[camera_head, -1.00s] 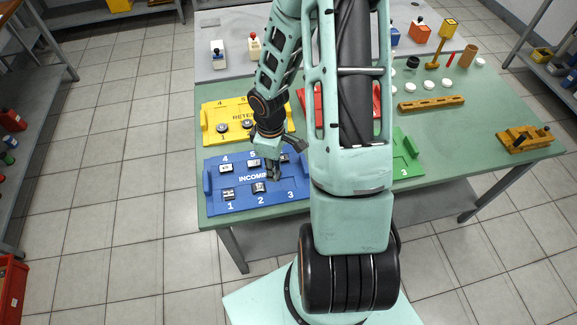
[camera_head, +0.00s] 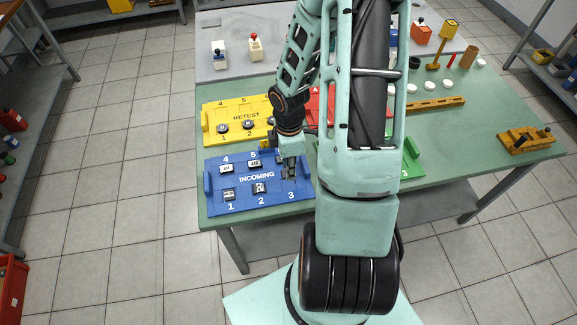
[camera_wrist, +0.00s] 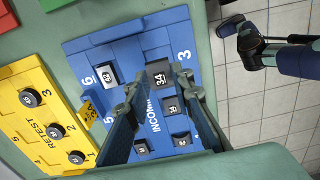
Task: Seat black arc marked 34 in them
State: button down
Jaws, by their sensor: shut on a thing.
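My gripper (camera_head: 289,174) is over the right part of the blue INCOMING tray (camera_head: 222,206), near its mark 3. In the wrist view, my gripper (camera_wrist: 159,84) is shut on a dark piece with a white label marked 34 (camera_wrist: 158,77). The piece sits between the fingertips and looks larger than the other pieces; I cannot tell how far it is above the tray. In the head view the fingers mostly hide it. Another dark piece, marked 43 (camera_wrist: 108,77), lies in the tray near mark 6.
Several dark labelled pieces lie at marks 1, 2, 4 and 5. The yellow RETEST tray (camera_head: 210,125) stands behind, and a green tray (camera_head: 410,160) is to the right, partly behind my arm. An orange-yellow fixture (camera_head: 525,138) and a slotted bar (camera_head: 430,104) are farther right.

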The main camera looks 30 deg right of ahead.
aim_at(289, 184)
jog(key=shift+f+b, duration=2.35)
jog(key=shift+f, duration=0.5)
jog(key=shift+f, duration=0.15)
jog(key=c, duration=1.6)
grip_release()
jog(key=shift+c, duration=0.6)
jog(key=c, duration=0.4)
notch_tip(289, 184, up, 5)
jog(key=p, duration=0.4)
jog(key=shift+f, duration=0.15)
